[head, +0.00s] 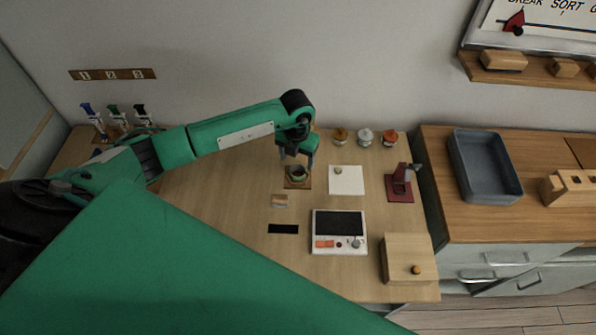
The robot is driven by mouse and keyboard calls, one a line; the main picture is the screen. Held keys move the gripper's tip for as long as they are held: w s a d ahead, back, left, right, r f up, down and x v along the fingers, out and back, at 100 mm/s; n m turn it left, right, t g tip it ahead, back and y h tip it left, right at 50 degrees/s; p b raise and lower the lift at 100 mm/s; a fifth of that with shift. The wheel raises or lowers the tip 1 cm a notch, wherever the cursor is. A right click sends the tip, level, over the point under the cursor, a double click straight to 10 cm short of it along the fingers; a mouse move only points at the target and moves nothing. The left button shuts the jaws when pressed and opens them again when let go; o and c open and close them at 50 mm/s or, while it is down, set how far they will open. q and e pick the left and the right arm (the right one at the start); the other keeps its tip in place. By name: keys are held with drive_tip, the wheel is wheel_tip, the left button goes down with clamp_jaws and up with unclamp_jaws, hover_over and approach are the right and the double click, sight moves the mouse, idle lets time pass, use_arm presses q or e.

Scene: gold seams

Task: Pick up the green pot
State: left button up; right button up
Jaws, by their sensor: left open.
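The green pot (298,174) is a small round bowl-like thing on a brown square mat (291,185) near the middle of the wooden table. My left gripper (296,165) points down right over the pot, with its fingers apart. The fingertips are at about the pot's rim and partly hide it. I cannot tell whether they touch it. My right gripper does not show.
A white square sheet (347,187) with a small item on it lies right of the pot. Three small jars (365,137) stand behind. A white device with a dark screen (338,222), a wooden box (407,250) and a dark red stand (399,189) are nearby.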

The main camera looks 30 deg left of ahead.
sight(298, 176)
use_arm(q)
drive_tip(key=shift+f, duration=0.2)
drive_tip(key=shift+s+d+f+p, duration=0.1)
drive_tip(key=shift+f+p, duration=0.15)
drive_tip(key=shift+p, duration=0.2)
wheel_tip(298, 176, down, 3)
drive_tip(key=shift+f+p, duration=0.2)
drive_tip(key=shift+p, duration=0.6)
drive_tip(key=shift+f, duration=0.55)
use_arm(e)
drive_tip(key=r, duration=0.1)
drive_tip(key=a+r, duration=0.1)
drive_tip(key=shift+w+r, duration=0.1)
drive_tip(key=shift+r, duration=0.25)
use_arm(q)
drive_tip(key=c, duration=1)
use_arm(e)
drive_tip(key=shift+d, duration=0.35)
